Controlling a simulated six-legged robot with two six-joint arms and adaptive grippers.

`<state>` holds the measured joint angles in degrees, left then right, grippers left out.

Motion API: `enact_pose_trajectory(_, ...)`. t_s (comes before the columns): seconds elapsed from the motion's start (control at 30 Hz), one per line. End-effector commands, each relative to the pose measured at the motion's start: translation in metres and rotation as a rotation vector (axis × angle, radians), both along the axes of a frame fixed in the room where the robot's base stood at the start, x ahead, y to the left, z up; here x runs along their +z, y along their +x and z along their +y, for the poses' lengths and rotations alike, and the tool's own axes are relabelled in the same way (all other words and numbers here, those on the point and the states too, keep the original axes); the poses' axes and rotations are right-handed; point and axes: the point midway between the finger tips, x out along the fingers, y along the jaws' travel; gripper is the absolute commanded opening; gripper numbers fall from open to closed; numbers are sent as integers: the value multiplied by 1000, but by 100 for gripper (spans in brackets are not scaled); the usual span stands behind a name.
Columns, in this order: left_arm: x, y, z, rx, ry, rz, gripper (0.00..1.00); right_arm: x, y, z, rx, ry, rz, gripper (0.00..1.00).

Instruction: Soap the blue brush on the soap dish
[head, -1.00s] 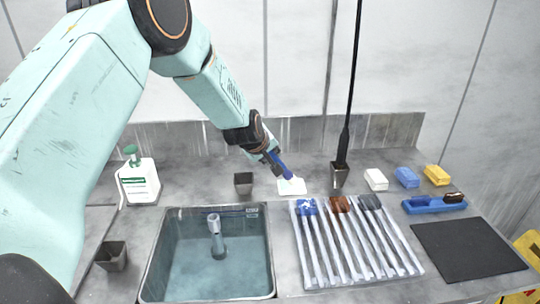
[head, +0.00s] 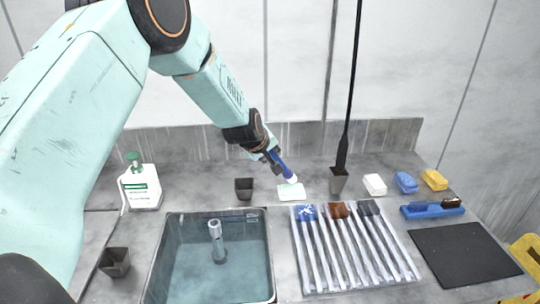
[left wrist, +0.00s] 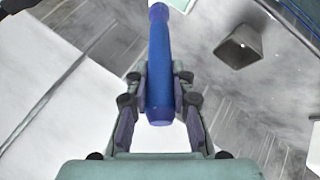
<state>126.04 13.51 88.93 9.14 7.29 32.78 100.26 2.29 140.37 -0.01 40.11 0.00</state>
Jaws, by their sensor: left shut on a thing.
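My left gripper (head: 274,158) is shut on the blue brush (head: 286,167). The brush slants down to the right, its whitish lower end at the white soap dish (head: 291,193); I cannot tell whether they touch. In the left wrist view the blue handle (left wrist: 160,62) stands between the fingers of my left gripper (left wrist: 160,85), and the bristles are hidden. Part of a white dish shows at the top edge there. My right gripper is in neither view.
A sink (head: 160,262) lies in front left, with a dark cup (head: 244,188) behind it. A rack of brushes (head: 350,250) is right of the sink. A holder with a tall black rod (head: 339,180) stands right of the dish. A soap bottle (head: 140,188) is at left.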

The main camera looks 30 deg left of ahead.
Motion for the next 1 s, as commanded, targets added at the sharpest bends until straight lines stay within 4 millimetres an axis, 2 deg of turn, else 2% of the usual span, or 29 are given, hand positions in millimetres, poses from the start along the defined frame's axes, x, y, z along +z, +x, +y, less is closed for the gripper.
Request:
enact_pose_trajectory(0.03, 7, 0, 0, 0, 0, 0, 0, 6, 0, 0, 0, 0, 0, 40)
enact_pose_trajectory(0.6, 45, 0, 0, 1, 0, -1, 0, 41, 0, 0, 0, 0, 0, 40)
enact_pose_trajectory(1.0, 44, 0, 0, 1, 0, -1, 0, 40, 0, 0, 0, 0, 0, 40)
